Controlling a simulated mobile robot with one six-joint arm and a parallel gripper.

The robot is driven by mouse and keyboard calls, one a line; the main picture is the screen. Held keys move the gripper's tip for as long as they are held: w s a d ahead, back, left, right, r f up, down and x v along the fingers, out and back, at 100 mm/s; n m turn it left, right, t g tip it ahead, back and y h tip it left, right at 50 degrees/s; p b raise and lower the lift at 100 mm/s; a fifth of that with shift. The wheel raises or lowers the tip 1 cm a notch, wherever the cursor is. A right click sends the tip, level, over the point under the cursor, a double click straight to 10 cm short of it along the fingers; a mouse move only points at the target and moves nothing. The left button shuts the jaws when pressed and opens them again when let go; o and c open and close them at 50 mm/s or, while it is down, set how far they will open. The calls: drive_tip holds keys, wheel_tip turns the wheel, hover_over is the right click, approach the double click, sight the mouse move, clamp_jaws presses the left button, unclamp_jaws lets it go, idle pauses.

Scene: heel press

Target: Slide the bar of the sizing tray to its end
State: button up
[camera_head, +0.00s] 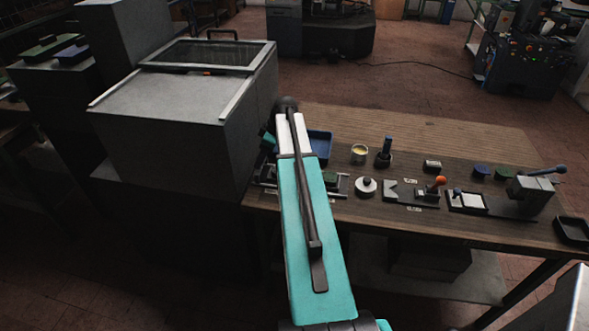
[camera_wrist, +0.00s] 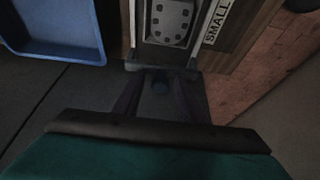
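The sizing tray (camera_wrist: 207,28) shows at the top of the wrist view, with pale rails and a "SMALL" label on its right. A grey plate with several dark holes (camera_wrist: 168,22) lies between the rails. The dark bar (camera_wrist: 178,66) crosses the tray's near end, and a short dark knob (camera_wrist: 160,80) points from it toward me. My gripper (camera_wrist: 160,90) is open, with one dark finger on each side of the knob's line. Contact with the knob cannot be told. In the head view the tray (camera_head: 343,184) is partly hidden behind my arm.
A blue bin (camera_wrist: 60,30) stands left of the tray; it also shows in the head view (camera_head: 321,145). A large grey cabinet (camera_head: 165,125) rises left of the bench (camera_head: 450,220). Right of the tray are a white-topped round piece (camera_head: 366,186), a cup (camera_head: 359,153) and an orange-knobbed fixture (camera_head: 430,190).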

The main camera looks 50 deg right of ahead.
drive_tip(key=shift+s+a+f, duration=0.2)
drive_tip(key=shift+s+f, duration=0.1)
drive_tip(key=shift+f, duration=0.15)
drive_tip(key=shift+o, duration=0.2)
drive_tip(key=shift+r+g, duration=0.2)
drive_tip(key=shift+g, duration=0.1)
drive_tip(key=o, duration=0.5)
drive_tip(key=shift+w+r+p, duration=0.1)
drive_tip(key=shift+r+p, duration=0.3)
drive_tip(key=shift+r, duration=0.05)
drive_tip(key=shift+o, duration=0.2)
drive_tip(key=shift+w+d+r+p, duration=0.1)
drive_tip(key=shift+r+p, duration=0.1)
drive_tip(key=shift+r, duration=0.35)
drive_tip(key=shift+w+d+r+p, duration=0.1)
drive_tip(key=shift+r+p, duration=0.05)
drive_tip(key=shift+r, duration=0.4)
drive_tip(key=shift+s+r, duration=0.1)
drive_tip(key=shift+s+d+r, duration=0.3)
drive_tip(key=shift+s+d, duration=0.1)
drive_tip(key=shift+s, duration=0.2)
drive_tip(key=shift+s+d+r, duration=0.35)
drive_tip(key=shift+s, duration=0.3)
drive_tip(key=shift+s+d+r, duration=0.3)
drive_tip(key=shift+s+d, duration=0.1)
drive_tip(key=shift+s, duration=0.2)
drive_tip(key=shift+r+p, duration=0.1)
drive_tip(key=shift+p, duration=0.2)
